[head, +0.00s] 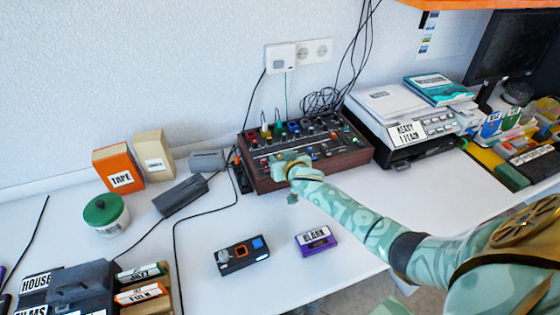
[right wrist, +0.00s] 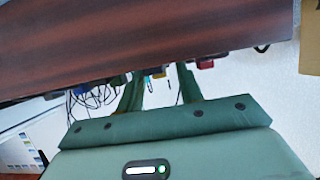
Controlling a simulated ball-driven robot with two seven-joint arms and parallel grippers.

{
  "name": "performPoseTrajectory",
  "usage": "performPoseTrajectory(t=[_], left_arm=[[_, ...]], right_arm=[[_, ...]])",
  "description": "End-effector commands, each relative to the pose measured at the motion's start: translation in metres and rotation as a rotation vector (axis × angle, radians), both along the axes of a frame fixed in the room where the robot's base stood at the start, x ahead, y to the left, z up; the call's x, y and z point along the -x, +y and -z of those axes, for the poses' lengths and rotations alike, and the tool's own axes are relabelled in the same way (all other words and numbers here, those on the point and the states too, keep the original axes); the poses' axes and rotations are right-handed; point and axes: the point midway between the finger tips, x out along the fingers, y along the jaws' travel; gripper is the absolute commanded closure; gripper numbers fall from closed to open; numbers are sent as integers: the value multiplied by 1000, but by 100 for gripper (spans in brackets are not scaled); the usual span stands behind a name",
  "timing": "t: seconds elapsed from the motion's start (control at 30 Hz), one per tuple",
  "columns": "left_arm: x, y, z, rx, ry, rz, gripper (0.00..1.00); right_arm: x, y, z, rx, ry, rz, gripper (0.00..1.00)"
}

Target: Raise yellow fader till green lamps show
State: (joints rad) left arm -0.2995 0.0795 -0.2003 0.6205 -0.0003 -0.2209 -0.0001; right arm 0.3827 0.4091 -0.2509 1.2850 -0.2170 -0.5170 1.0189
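The mixer (head: 356,158), a dark console with wooden sides, stands against the wall in the head view. My left gripper is not in view.
A printer-like machine (head: 405,125) stands right of the mixer. An orange tape box (head: 118,168), a green-lidded jar (head: 106,214) and cables are to the left.

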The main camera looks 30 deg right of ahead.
Motion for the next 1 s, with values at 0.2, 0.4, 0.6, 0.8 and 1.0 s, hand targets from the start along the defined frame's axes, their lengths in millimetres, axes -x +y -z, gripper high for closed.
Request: performPoseTrajectory(t=[0.2, 0.4, 0.6, 0.8, 1.0], left_arm=[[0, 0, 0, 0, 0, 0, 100], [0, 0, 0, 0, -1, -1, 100], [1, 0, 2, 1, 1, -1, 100], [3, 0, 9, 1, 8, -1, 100], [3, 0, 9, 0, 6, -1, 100]], right_arm=[[-2, 0, 0, 0, -1, 0, 64], [-2, 0, 0, 0, -1, 0, 100], [-6, -1, 1, -1, 0, 2, 100], [-30, -7, 2, -2, 0, 1, 100], [-30, -7, 1, 0, 1, 0, 100]])
